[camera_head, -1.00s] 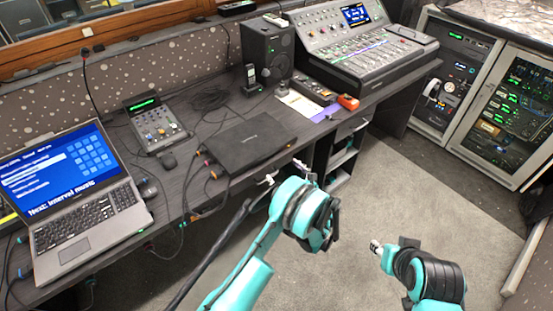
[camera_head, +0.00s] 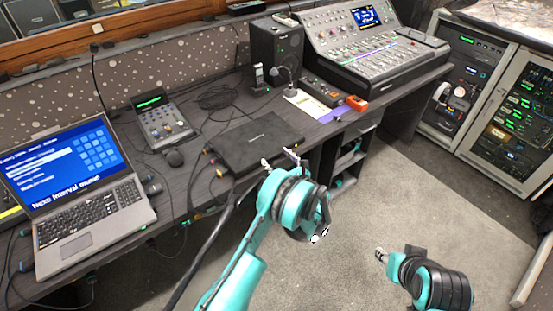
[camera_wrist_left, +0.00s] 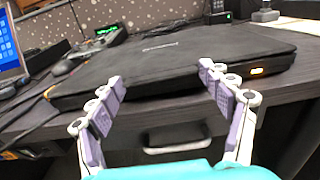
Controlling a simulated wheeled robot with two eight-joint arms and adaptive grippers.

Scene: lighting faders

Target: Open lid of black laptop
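The black laptop (camera_head: 255,142) lies closed and flat on the desk near its front edge. In the left wrist view the laptop (camera_wrist_left: 180,50) spans the top, with its front edge facing me and an orange light at its right. My left gripper (camera_head: 280,161) is at the laptop's front edge in the head view. In the wrist view the left gripper (camera_wrist_left: 165,85) is open, its two fingers spread wide with nothing between them. I cannot tell whether the fingertips touch the laptop. My right gripper (camera_head: 380,255) is over the floor, away from the desk, its fingers too small to read.
A second laptop (camera_head: 90,215), open and lit, stands at the left. A small fader console (camera_head: 163,125), a speaker (camera_head: 277,55) and a large mixing desk (camera_head: 375,50) stand behind. Cables run beside the black laptop. The desk edge and a drawer handle (camera_wrist_left: 175,147) lie below it.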

